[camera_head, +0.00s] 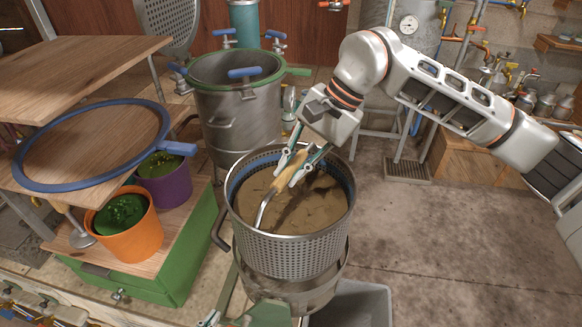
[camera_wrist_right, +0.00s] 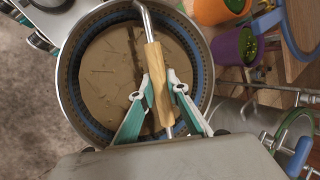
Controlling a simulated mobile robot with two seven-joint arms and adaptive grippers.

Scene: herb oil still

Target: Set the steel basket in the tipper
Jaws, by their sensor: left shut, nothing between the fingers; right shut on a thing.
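The steel basket (camera_head: 292,254) is a round perforated basket with a blue inner band, filled with brown material. It hangs or stands upright in the middle of the head view; it also shows in the right wrist view (camera_wrist_right: 66,92). My right gripper (camera_head: 290,170) is shut on the wooden grip (camera_wrist_right: 157,88) of its bent metal handle. Green metal parts (camera_head: 264,313) and a steel ring (camera_head: 300,292) below the basket look like the tipper, largely hidden. I cannot tell whether the basket touches the ring. My left gripper is not recognisable in either view.
A steel still pot (camera_head: 236,125) with blue knobs stands behind the basket. To the left are wooden shelves, a blue hoop (camera_head: 30,187), an orange pot (camera_head: 128,235) and a purple pot (camera_head: 172,188). A grey bin (camera_head: 362,305) is at the front right; floor beyond is clear.

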